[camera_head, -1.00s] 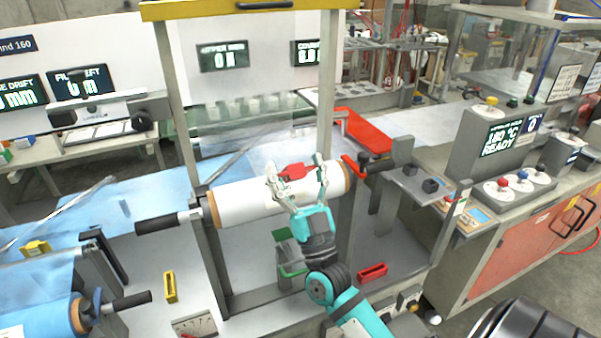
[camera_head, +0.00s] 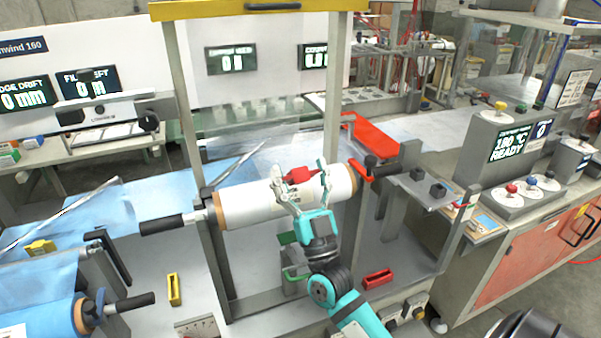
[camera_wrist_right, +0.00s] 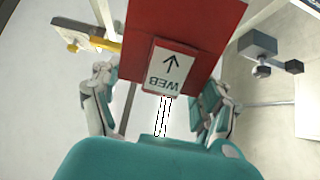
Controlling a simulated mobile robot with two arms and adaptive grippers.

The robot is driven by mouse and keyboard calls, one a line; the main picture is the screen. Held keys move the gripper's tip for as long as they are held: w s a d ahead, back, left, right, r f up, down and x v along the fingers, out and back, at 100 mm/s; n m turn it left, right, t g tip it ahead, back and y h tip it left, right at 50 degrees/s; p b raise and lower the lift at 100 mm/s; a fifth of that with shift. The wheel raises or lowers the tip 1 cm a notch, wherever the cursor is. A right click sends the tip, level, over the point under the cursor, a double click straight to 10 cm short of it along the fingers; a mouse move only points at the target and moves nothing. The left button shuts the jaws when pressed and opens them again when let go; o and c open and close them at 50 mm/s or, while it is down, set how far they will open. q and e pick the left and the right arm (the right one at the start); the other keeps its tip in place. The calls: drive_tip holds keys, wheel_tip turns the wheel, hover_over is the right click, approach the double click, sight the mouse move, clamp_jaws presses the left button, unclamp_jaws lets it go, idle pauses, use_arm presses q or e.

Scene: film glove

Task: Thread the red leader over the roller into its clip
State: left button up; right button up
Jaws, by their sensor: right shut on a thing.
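The red leader (camera_head: 300,175) shows as a small red piece between the fingers of my right gripper (camera_head: 301,171), in front of the white roller (camera_head: 250,204) with tan ends. In the right wrist view the leader (camera_wrist_right: 200,40) is a broad red sheet with a white "WEB" arrow label (camera_wrist_right: 168,72). The fingers stand on either side of it, and my right gripper is shut on it; the exact contact is hard to see. A green bracket (camera_head: 296,276) sits below the roller. I cannot tell which part is the clip. My left gripper is not in view.
A yellow-topped frame (camera_head: 260,9) stands around the roller. A black handle (camera_head: 163,224) sticks out at its left. A red plate (camera_head: 372,138) lies behind its right end. A control box (camera_head: 503,140) stands right.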

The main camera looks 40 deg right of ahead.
drive_tip(key=shift+s+a+r+p, duration=0.15)
drive_tip(key=shift+s+r+p, duration=0.55)
drive_tip(key=shift+p, duration=0.1)
drive_tip(key=shift+s+a+r+p, duration=0.25)
drive_tip(key=shift+s+r+p, duration=0.5)
drive_tip(key=shift+s, duration=0.15)
drive_tip(key=shift+s+a+r+p, duration=0.2)
drive_tip(key=shift+s+r+p, duration=0.4)
drive_tip(key=shift+s+p, duration=0.25)
